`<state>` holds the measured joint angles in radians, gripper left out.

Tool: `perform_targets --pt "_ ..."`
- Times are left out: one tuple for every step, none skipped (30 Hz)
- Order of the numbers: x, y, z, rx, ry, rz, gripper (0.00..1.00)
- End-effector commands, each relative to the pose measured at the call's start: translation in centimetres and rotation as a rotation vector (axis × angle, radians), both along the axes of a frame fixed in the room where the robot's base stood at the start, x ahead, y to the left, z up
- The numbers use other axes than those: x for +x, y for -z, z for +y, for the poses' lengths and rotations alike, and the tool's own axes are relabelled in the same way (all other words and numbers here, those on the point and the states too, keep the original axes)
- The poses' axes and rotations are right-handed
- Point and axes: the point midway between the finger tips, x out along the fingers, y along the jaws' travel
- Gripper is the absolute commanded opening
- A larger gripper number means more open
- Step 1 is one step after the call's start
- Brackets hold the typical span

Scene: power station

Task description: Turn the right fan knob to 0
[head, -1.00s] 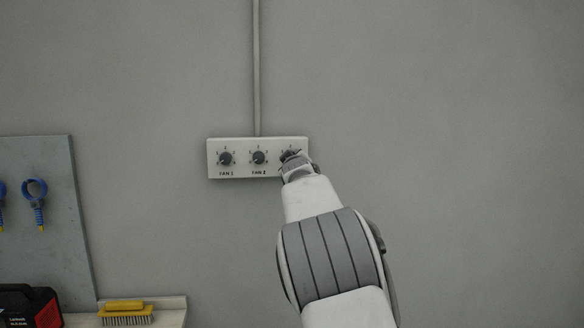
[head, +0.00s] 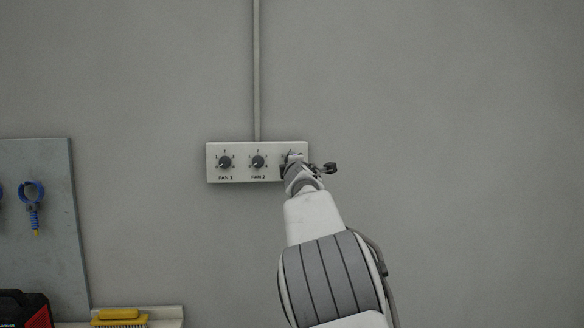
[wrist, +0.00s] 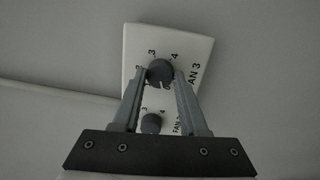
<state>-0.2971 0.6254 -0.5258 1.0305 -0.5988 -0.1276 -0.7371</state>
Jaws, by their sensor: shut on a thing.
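The fan panel (head: 243,176) is a white box on the wall with a row of dark grey knobs. The right fan knob (wrist: 160,72), labelled FAN 3 in the wrist view, is round with numbers around it. My gripper (wrist: 160,77) has its two fingers on either side of this knob, shut on it. In the head view my gripper (head: 293,161) covers the right end of the panel and hides most of that knob. The knob's exact setting is hard to read.
The FAN 1 knob (head: 225,162) and FAN 2 knob (head: 258,162) are left of my gripper; the FAN 2 knob also shows in the wrist view (wrist: 151,123). A conduit (head: 257,70) runs up from the panel. A tool board (head: 52,215) hangs at left. The right wall is clear.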

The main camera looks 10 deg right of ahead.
Motion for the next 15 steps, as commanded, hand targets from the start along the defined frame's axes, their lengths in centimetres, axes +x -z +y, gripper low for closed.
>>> perform_targets --pt "-0.02 -0.12 0.05 -0.024 -0.002 -0.005 0.0" --pt "-0.03 -0.13 0.05 -0.038 -0.002 -0.004 0.0" --pt "-0.03 -0.13 0.05 -0.058 -0.002 -0.004 0.0" --pt "-0.03 -0.14 0.05 -0.071 -0.002 -0.004 0.0" --pt "-0.03 -0.14 0.05 -0.081 -0.002 -0.004 0.0" --pt "-0.03 -0.15 0.04 -0.094 -0.002 -0.004 0.0" --pt "-0.03 -0.15 0.05 -0.103 -0.002 -0.004 0.0" --pt "-0.03 -0.16 0.05 -0.111 -0.002 -0.004 0.0" --pt "-0.03 -0.17 0.05 -0.12 -0.002 -0.004 0.0" --pt "-0.02 -0.17 0.05 -0.126 -0.002 -0.003 0.0" --pt "-0.02 -0.18 0.04 -0.13 -0.002 -0.004 0.0" --pt "-0.02 -0.18 0.04 -0.135 -0.002 -0.004 0.0" --pt "-0.02 -0.19 0.04 -0.138 -0.002 -0.004 0.0" --pt "-0.02 -0.19 0.04 -0.14 -0.002 -0.004 0.0" --pt "-0.02 -0.2 0.04 -0.142 -0.002 -0.003 0.0"
